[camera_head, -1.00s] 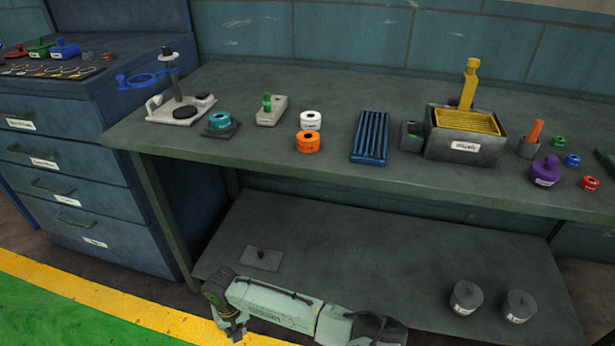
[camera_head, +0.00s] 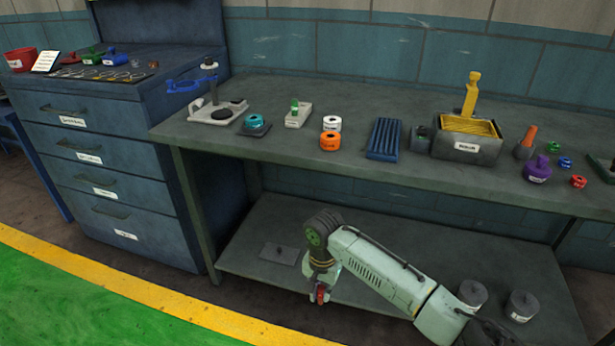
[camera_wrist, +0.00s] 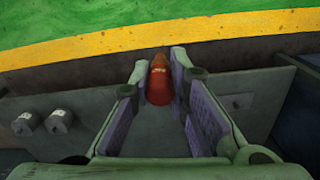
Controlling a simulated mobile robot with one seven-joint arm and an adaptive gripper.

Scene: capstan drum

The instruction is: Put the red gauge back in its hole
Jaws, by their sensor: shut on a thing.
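My gripper (camera_head: 320,295) points down in front of the lower shelf's front edge, below the bench. It is shut on a red gauge (camera_wrist: 158,84), a rounded red piece with a small pale marking. In the wrist view the gauge sits between the two finger pads; in the head view only a bit of red shows at the fingertips. A flat dark plate (camera_head: 279,255) with a small dark spot lies on the lower shelf, left of my gripper. I cannot tell whether that spot is a hole or a knob. No hole is clearly identifiable as the gauge's.
The lower shelf (camera_head: 410,245) holds two grey canisters (camera_head: 472,292) at its right. The bench top (camera_head: 270,92) above carries several fixtures and coloured pieces. A blue drawer cabinet (camera_head: 150,190) stands left, with red, green and blue pieces and rings on top. The green floor is clear.

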